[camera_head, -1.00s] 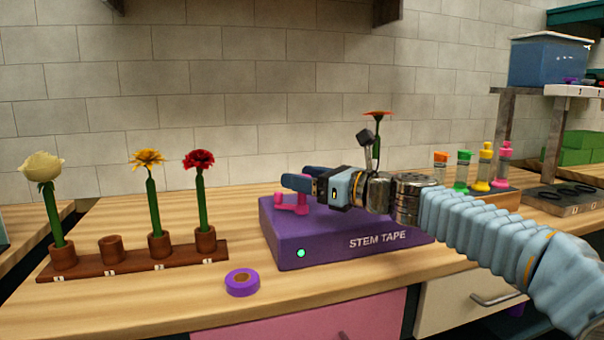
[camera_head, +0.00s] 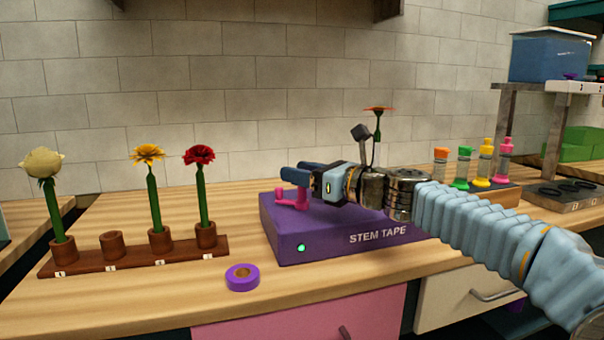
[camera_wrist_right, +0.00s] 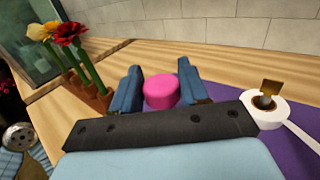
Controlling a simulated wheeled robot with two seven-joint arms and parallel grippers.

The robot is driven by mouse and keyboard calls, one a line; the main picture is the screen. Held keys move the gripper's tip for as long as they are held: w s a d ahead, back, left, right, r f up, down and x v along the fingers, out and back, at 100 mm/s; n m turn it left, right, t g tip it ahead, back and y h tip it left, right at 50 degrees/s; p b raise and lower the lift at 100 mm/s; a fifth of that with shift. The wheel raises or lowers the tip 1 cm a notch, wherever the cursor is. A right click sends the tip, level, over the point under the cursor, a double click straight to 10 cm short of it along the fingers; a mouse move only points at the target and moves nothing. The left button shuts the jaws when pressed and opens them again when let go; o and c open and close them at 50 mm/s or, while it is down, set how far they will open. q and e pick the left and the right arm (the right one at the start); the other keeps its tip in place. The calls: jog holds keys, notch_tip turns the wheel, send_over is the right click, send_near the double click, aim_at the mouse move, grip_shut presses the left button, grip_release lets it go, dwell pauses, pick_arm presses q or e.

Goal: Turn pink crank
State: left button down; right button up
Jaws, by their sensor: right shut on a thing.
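The pink crank (camera_head: 291,203) stands on top of the left part of the purple stem tape box (camera_head: 345,228). My right gripper (camera_head: 297,176) reaches in from the right and is shut on the crank's upright handle. In the right wrist view, the round pink handle top (camera_wrist_right: 160,90) sits between the two blue fingers of my right gripper (camera_wrist_right: 161,92). The fingers hide part of the crank in the head view. A green light (camera_head: 301,248) shows on the box's front.
A purple tape roll (camera_head: 242,277) lies in front of the box. A brown rack (camera_head: 135,261) with three flowers is on the left. An orange flower (camera_head: 378,110) rises behind my right wrist. A white roll (camera_wrist_right: 265,108) is right of the fingers. Several colored tubes (camera_head: 482,170) stand at right.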

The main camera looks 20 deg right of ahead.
jog(key=m+t+h, duration=0.1)
jog(key=m+h, duration=0.1)
jog(key=h, duration=0.1)
jog(key=m+t+h+b, duration=0.1)
jog(key=m+t+h, duration=0.1)
jog(key=h, duration=0.1)
jog(key=shift+a+f+m+h, duration=0.1)
jog(key=shift+m+h, duration=0.2)
jog(key=shift+m, duration=0.1)
jog(key=shift+m+t+h+b, duration=0.5)
jog(key=shift+m+h, duration=1.3)
jog(key=shift+h, duration=1)
jog(key=o, duration=0.9)
jog(key=s, duration=0.4)
jog(key=s+b, duration=0.1)
jog(key=s, duration=0.4)
jog(key=s+a+b, duration=0.1)
jog(key=s, duration=0.3)
jog(key=shift+s, duration=0.4)
